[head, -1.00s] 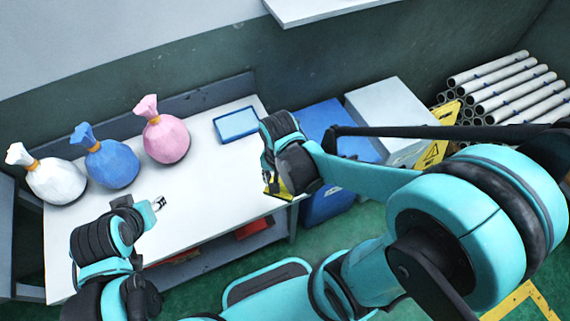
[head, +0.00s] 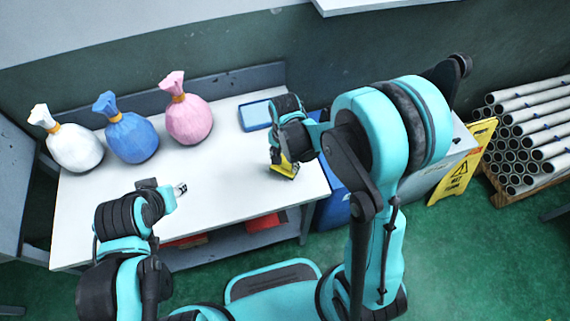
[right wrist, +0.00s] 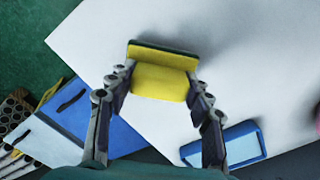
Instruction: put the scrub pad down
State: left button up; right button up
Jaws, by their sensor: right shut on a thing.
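The scrub pad (right wrist: 162,78) is yellow with a dark green face. In the right wrist view it sits between the two fingers of my right gripper (right wrist: 160,88), which is shut on it. In the head view the pad (head: 284,168) shows at the right part of the white table (head: 225,185), below my right wrist. I cannot tell whether it touches the tabletop. My left gripper (head: 180,189) is over the table's front left part, apart from the pad, with nothing visible in it; its fingers are too small to judge.
White (head: 75,150), blue (head: 132,138) and pink (head: 188,120) tied bags stand along the table's back. A blue tray (head: 256,115) lies at the back right, also in the right wrist view (right wrist: 230,148). A yellow sign (head: 462,165) and stacked pipes (head: 530,130) stand right. The table's middle is clear.

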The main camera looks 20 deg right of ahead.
jog(key=shift+w+f, duration=0.1)
jog(key=shift+f, duration=0.5)
jog(key=shift+f, duration=0.15)
jog(key=o, duration=1.3)
